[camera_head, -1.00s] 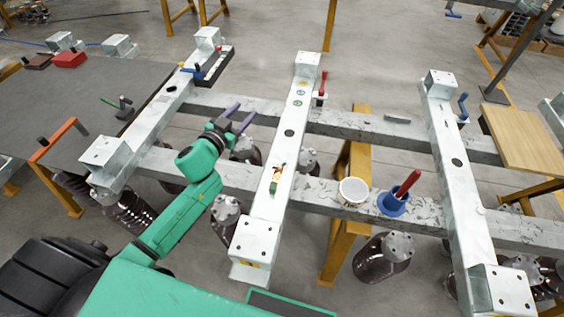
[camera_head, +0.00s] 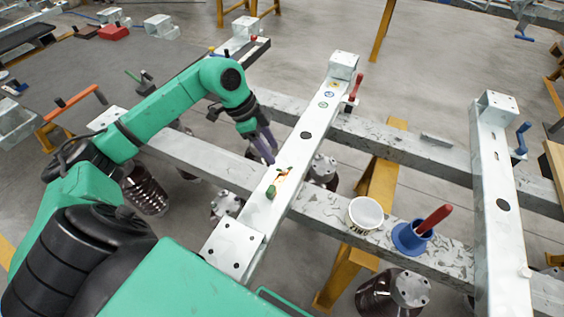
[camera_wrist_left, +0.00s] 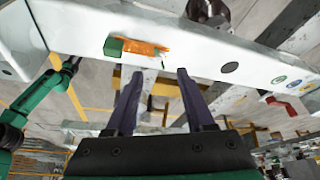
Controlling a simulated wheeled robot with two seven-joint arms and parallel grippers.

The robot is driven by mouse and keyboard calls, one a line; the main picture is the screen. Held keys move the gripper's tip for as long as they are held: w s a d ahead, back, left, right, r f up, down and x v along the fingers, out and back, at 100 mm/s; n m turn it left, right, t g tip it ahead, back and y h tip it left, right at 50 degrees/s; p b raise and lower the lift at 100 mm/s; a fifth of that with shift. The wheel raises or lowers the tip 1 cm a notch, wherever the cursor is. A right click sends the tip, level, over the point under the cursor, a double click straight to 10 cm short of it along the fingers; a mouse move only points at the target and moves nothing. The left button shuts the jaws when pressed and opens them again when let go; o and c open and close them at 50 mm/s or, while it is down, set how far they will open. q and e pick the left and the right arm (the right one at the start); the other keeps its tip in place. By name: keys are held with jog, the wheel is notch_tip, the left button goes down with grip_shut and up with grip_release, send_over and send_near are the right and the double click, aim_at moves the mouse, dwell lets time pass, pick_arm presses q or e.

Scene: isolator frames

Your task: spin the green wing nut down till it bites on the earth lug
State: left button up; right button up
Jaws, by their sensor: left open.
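A small green piece (camera_head: 271,192), which looks like the wing nut, sits on the white middle beam (camera_head: 305,135). It adjoins an orange-brown piece (camera_head: 282,175) that may be the earth lug. In the left wrist view the green piece (camera_wrist_left: 114,46) is at the left end of the orange piece (camera_wrist_left: 146,48). Their finer shape, and any gap between nut and lug, are too small to tell. My left gripper (camera_head: 266,149) is open, its purple fingers pointing down beside the beam, just beyond these pieces. In the wrist view nothing shows between the fingers (camera_wrist_left: 159,80). My right gripper is not in view.
A white cup (camera_head: 365,214) and a blue holder (camera_head: 409,238) with a red-handled tool (camera_head: 434,219) stand on the grey cross beam, right of the middle beam. A red-handled part (camera_head: 355,86) rises beside the middle beam's far end. Open gaps lie between the beams.

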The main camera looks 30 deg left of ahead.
aim_at(283, 168)
pick_arm(q)
jog(key=x, duration=0.6)
jog(key=shift+d, duration=0.1)
jog(key=shift+w+d+f, duration=0.15)
jog(key=shift+f, duration=0.3)
grip_shut()
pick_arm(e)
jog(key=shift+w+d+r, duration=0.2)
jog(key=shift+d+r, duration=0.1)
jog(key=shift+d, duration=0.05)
